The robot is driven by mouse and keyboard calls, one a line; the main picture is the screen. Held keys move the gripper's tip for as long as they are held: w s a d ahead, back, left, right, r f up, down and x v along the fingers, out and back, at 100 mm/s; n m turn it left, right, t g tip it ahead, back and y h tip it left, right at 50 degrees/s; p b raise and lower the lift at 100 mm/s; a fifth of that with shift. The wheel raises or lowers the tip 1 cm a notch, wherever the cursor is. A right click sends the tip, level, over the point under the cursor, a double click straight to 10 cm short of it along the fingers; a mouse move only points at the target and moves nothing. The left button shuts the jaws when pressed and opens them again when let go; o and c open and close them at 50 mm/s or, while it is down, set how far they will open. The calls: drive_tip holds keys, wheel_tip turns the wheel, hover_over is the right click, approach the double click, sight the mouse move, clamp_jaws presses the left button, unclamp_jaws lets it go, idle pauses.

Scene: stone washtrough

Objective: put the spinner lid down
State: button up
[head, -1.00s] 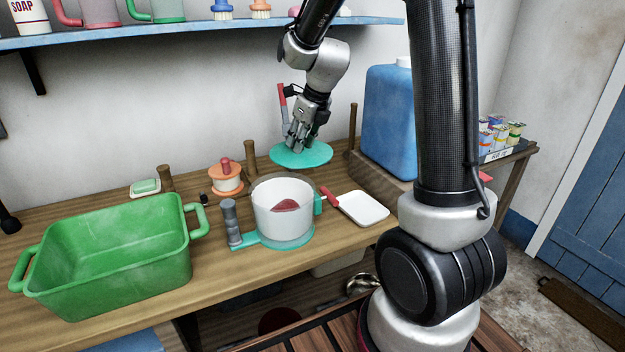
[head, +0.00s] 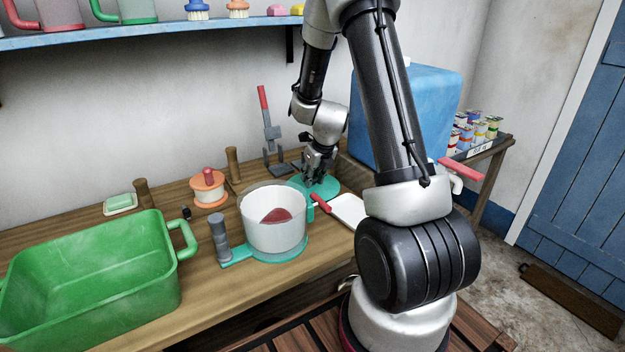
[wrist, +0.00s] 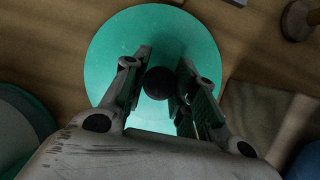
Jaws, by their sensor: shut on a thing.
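The spinner lid (head: 327,188) is a flat teal disc at the back of the wooden counter, right of the spinner. In the wrist view the lid (wrist: 115,45) has a dark round knob (wrist: 158,82) at its middle. My gripper (head: 317,180) is over the lid, its fingers shut on the knob; it also shows in the wrist view (wrist: 160,85). The lid looks level and at or very near the counter top; I cannot tell if it touches. The spinner (head: 273,222) is a white bowl in a clear wall on a teal base, with something red inside.
A white board with a red handle (head: 349,209) lies close in front of the lid. A grey stand with a red lever (head: 268,130) is behind. A blue tank (head: 437,110) stands right, a green tub (head: 90,270) left. An orange spool-like thing (head: 208,190) is left of the spinner.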

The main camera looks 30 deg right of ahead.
drive_tip(key=shift+f, duration=0.45)
drive_tip(key=shift+f, duration=0.1)
drive_tip(key=o, duration=1)
